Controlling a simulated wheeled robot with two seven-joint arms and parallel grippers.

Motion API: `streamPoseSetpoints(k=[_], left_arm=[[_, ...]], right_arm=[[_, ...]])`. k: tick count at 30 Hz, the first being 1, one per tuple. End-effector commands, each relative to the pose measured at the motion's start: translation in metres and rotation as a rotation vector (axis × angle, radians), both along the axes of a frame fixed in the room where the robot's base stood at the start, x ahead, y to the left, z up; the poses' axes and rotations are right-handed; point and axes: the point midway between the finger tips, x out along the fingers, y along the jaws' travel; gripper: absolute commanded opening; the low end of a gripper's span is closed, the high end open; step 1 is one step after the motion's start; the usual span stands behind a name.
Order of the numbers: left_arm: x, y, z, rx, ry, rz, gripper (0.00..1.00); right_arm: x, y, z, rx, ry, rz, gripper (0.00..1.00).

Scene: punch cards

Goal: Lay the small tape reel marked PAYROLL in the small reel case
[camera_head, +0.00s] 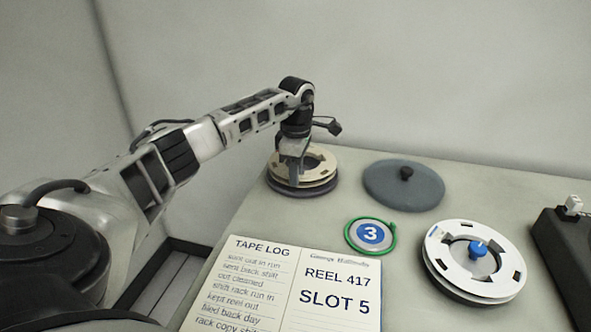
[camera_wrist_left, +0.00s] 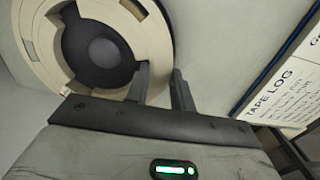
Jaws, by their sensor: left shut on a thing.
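A small cream tape reel (camera_head: 318,163) is at the far left of the table, just over a round dark grey base (camera_head: 290,187) that looks like the small reel case. I cannot tell whether it rests in the base or hangs just above. My left gripper (camera_head: 295,175) points down and is shut on the reel's near-left rim. In the left wrist view the cream reel (camera_wrist_left: 33,45) shows a dark round centre, with the fingers (camera_wrist_left: 160,88) at its edge. No PAYROLL marking is readable. A dark grey round lid (camera_head: 425,188) with a black knob lies right of it. My right gripper is out of view.
A white reel (camera_head: 507,277) with a blue knob lies at the right, beside a black box (camera_head: 560,255). An open tape log (camera_head: 245,290) lies in front, reading REEL 417, SLOT 5. A wall stands behind.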

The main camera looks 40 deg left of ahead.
Motion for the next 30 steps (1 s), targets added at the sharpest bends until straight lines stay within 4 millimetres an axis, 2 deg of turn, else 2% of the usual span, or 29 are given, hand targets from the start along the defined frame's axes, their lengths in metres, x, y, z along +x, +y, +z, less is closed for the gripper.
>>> streamPoseSetpoints(k=[30], left_arm=[[0.0005, 0.0004, 0.0018, 0.001, -0.002, 0.001, 0.0]], right_arm=[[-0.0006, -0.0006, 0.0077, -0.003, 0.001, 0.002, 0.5]])
